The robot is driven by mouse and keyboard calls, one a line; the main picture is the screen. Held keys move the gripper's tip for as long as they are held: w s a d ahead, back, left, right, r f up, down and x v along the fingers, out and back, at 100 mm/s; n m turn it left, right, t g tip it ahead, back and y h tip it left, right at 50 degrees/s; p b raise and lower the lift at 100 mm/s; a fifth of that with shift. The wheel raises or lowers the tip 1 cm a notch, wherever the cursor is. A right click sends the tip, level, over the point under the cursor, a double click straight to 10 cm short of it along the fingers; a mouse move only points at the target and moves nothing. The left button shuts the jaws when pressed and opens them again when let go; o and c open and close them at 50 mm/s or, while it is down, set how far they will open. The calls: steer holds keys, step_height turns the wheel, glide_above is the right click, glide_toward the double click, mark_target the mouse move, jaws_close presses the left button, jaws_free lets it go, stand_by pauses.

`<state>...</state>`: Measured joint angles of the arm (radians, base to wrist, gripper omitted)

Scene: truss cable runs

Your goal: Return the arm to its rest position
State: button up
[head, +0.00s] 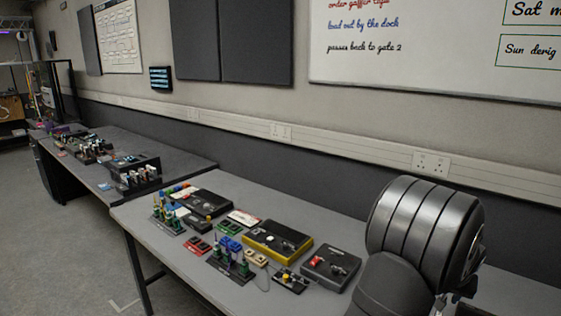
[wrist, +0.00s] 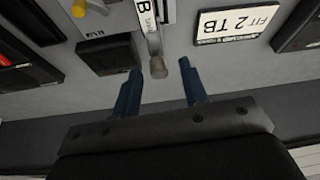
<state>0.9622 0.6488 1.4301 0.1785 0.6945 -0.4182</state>
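My gripper (wrist: 159,68) shows in the wrist view with its two blue fingers spread apart and nothing between them touching either finger. A light strip with a brownish rounded end (wrist: 158,67) lies in the gap as seen from the camera; I cannot tell how far below the fingertips it is. In the head view my dark arm fills the right side, over the near table's right part; the fingers are not clearly seen there.
The near grey table (head: 160,240) holds a yellow-edged box (head: 277,243), a dark box (head: 330,267), and several small racks and blocks. A second table (head: 190,152) stands further left. A wall runs behind.

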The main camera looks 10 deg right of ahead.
steer(key=shift+m+g+h, duration=0.4)
steer(key=shift+m+h, duration=0.1)
steer(key=shift+m, duration=1.2)
steer(key=shift+a+r, duration=0.15)
steer(key=shift+r, duration=0.25)
steer(key=shift+c, duration=0.4)
stand_by(0.5)
